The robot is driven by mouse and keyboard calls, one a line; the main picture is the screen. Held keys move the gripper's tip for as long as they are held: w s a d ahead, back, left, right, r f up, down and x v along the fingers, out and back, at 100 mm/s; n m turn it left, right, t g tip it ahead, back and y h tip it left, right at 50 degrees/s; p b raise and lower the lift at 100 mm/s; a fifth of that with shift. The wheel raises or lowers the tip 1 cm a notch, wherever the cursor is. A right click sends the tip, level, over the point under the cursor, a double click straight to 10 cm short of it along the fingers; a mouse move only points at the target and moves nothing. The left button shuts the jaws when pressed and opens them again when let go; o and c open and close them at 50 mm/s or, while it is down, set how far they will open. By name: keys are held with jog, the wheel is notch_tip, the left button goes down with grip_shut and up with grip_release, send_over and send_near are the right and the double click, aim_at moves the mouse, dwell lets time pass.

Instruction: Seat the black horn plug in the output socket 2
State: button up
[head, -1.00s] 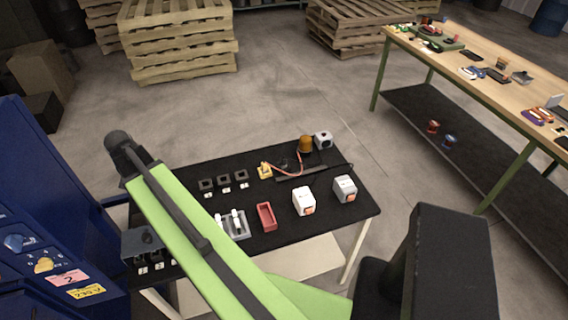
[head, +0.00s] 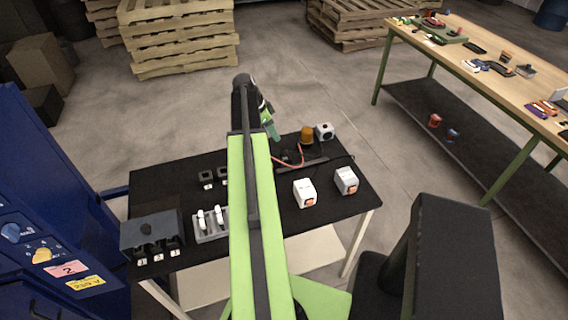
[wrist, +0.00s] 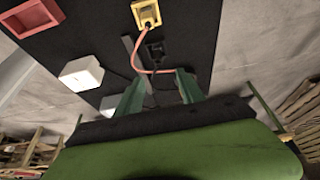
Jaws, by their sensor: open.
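In the head view my gripper (head: 271,128) hangs over the back of the black table, left of the amber beacon. In the wrist view my gripper (wrist: 159,86) is open, its two green fingers apart with nothing between them. A small black piece (wrist: 155,50), possibly the horn plug, lies on the dark top beyond the fingertips. A grey box with a dark round front (head: 325,131), apparently the horn, stands at the back right. Small black sockets (head: 207,177) stand at the left; a grey box (head: 152,236) with several labelled black sockets is at front left. Socket numbers are unreadable to me.
A yellow socket (wrist: 147,13) holds a plug with an orange cable (wrist: 137,57). The amber beacon (head: 306,134) stands beside the horn. A red tray (wrist: 32,17) shows in the wrist view.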

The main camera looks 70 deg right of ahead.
aim_at(285, 149)
jog(key=b+x, duration=0.5)
jog(key=x, duration=0.2)
jog(key=shift+w+a+f, duration=0.1)
jog(key=shift+w+a, duration=0.05)
jog(key=shift+f, duration=0.3)
jog(key=b+x, duration=0.5)
jog(key=shift+s+f, duration=0.1)
jog(key=shift+s, duration=0.2)
jog(key=shift+r, duration=0.2)
grip_shut()
